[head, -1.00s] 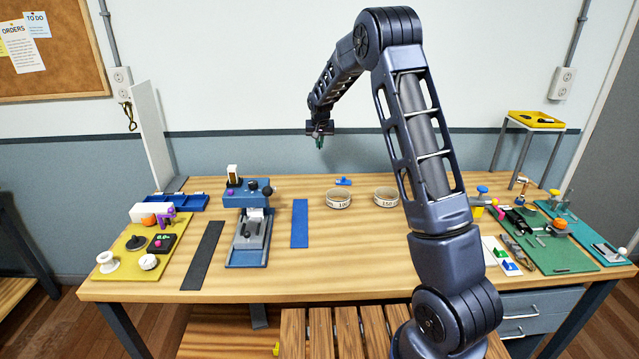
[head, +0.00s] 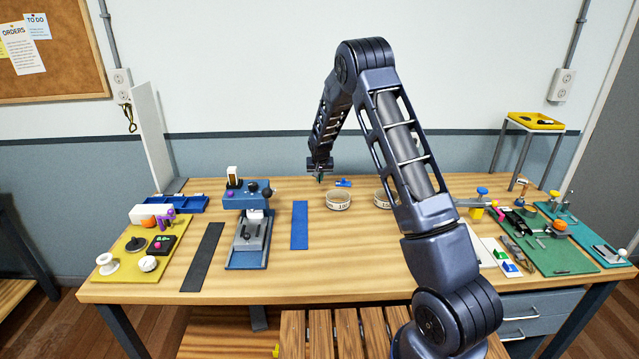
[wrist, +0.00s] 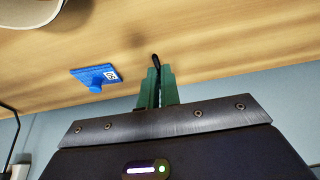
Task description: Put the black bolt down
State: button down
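The black bolt (wrist: 155,60) sticks out from between the tips of my gripper's green fingers in the wrist view. My gripper (wrist: 156,78) is shut on it, and much of the bolt is hidden between the fingers. In the head view my gripper (head: 320,178) points down over the back of the wooden table (head: 365,240), close to its surface. I cannot tell whether the bolt touches the table.
A small blue block with a marker (wrist: 97,75) lies beside my gripper on the table. A round labelled dish (head: 338,200) stands nearby; a second dish (head: 381,197) is partly behind my arm. A blue strip (head: 299,225) and a blue press (head: 247,225) stand left.

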jog(key=shift+f, duration=1.35)
jog(key=c, duration=1.6)
grip_release()
jog(key=shift+f, duration=0.1)
jog(key=v, duration=1.2)
jog(key=shift+s+d, duration=0.1)
jog(key=s+d+r, duration=0.8)
jog(key=s+r, duration=0.3)
jog(key=s+d+r, duration=0.8)
jog(key=s+r, duration=0.2)
jog(key=s, duration=0.2)
jog(key=s+d, duration=0.2)
jog(key=s, duration=0.7)
jog(key=s+d+r, duration=0.1)
jog(key=s+d, duration=0.1)
jog(key=s, duration=0.7)
jog(key=s+d+r, duration=0.1)
jog(key=s+d, duration=0.2)
jog(key=s, duration=0.6)
jog(key=shift+s, duration=0.1)
